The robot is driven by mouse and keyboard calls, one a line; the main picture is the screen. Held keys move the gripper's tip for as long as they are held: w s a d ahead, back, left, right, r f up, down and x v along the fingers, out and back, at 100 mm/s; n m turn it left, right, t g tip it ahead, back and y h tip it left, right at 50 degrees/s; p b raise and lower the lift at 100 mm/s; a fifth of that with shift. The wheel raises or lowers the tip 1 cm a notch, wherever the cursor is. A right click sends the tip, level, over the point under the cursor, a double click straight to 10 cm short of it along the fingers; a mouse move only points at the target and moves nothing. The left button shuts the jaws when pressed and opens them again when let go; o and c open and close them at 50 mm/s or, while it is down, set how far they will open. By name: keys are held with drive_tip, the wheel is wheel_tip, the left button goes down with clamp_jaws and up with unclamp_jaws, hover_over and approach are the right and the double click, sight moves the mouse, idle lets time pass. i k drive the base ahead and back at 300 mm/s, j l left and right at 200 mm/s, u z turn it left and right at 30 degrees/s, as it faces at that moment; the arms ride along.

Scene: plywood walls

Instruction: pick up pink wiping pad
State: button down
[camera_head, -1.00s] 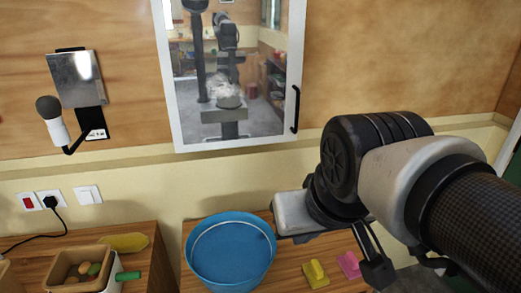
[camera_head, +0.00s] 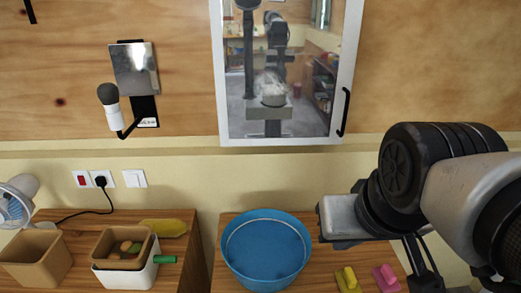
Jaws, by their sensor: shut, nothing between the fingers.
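The pink wiping pad (camera_head: 386,278) lies on the wooden counter at the lower right of the head view, with a raised grip on top. A similar yellow pad (camera_head: 348,280) lies just left of it. My gripper (camera_head: 428,283) is to the right of the pink pad, pointing down, with its tips near or past the bottom edge of the picture. It is shut and holds nothing. I cannot tell its height above the counter.
A blue basin (camera_head: 266,252) stands on the same counter, left of the pads. A second counter on the left holds a wooden box (camera_head: 36,258), a white container (camera_head: 125,275) and a fan (camera_head: 16,203). A mirror cabinet (camera_head: 280,140) hangs above.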

sight(386, 281)
drive_tip(key=l, duration=0.5)
drive_tip(key=k+l, duration=0.15)
drive_tip(key=l, duration=0.8)
